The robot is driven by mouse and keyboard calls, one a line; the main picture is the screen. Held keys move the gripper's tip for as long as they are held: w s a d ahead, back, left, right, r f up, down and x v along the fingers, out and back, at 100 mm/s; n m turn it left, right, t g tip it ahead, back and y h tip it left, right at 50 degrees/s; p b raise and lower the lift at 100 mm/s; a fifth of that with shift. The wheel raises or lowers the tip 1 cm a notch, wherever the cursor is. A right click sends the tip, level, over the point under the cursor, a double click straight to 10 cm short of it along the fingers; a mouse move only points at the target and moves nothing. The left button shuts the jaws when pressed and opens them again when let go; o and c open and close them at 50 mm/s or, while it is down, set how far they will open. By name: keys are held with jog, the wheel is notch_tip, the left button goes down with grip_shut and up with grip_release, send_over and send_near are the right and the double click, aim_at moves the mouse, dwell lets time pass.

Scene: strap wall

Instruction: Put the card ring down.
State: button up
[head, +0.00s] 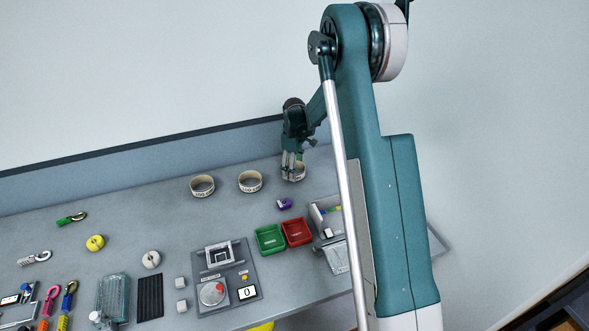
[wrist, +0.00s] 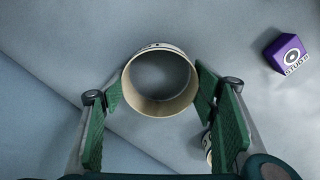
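A pale card ring (wrist: 161,101) with dark print sits upright between the fingertips of my gripper (wrist: 160,90) in the wrist view. The green pads meet its wall on both sides, so my gripper looks shut on it. In the head view this ring (head: 299,174) shows partly behind my gripper (head: 290,168), low at the back of the bench. Whether its bottom edge touches the bench cannot be told. Two similar card rings stand on the bench to the left, a near one (head: 250,182) and a farther one (head: 202,187).
A purple box (head: 284,203) lies in front of my gripper. A green tray (head: 269,240) and a red tray (head: 297,232) stand nearer. A scale-like device (head: 222,280) is left of them. A back panel (head: 140,152) runs behind the bench (head: 140,210).

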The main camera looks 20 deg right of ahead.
jog(key=shift+f, duration=0.15)
jog(key=o, duration=0.7)
jog(key=shift+c, duration=0.2)
notch_tip(320, 180, up, 12)
dwell(0.4)
jog(key=shift+r, duration=0.2)
dwell(0.4)
